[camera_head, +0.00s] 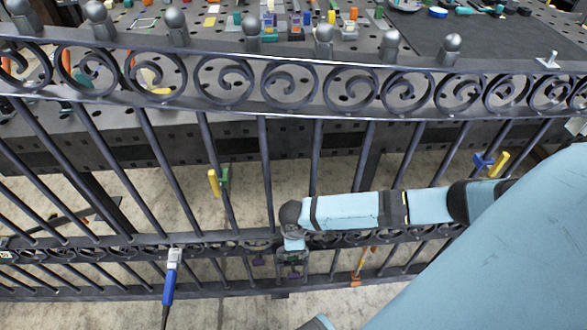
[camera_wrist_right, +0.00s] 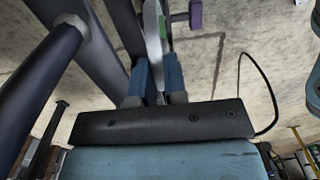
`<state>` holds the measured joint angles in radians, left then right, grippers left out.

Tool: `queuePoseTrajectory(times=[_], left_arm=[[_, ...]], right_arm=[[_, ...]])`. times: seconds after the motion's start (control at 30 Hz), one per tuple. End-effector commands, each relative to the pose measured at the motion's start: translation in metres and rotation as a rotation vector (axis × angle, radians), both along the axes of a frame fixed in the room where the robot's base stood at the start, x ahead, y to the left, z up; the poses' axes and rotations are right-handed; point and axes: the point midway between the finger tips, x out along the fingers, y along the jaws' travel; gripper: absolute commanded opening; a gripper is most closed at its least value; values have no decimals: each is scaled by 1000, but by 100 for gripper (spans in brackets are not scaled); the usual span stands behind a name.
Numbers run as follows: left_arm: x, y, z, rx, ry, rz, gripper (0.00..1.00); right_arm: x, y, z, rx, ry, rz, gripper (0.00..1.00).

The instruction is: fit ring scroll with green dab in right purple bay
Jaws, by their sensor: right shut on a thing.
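The ring scroll (camera_wrist_right: 154,45) shows nearly edge-on in the right wrist view as a thin grey piece, with a green dab (camera_wrist_right: 163,27) on its side. My right gripper (camera_wrist_right: 157,88) is shut on it, a finger on each side. In the head view my right gripper (camera_head: 293,257) is at the gate's lower scroll band, partly hidden by my arm. I cannot tell whether the scroll is inside the bay. My left gripper is not in view.
The dark gate (camera_head: 240,112) spans the view, with upright bars close around my right gripper. A cluttered perforated table stands behind.

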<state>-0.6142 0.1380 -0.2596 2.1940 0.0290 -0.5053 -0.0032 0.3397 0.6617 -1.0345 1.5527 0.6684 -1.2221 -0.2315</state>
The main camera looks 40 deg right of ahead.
Motion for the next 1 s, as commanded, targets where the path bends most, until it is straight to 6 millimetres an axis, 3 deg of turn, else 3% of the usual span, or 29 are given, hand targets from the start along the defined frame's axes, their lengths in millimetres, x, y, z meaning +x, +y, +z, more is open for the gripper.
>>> queuePoseTrajectory(times=[1.0], left_arm=[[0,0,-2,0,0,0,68]], right_arm=[[0,0,-12,0,0,0,0]])
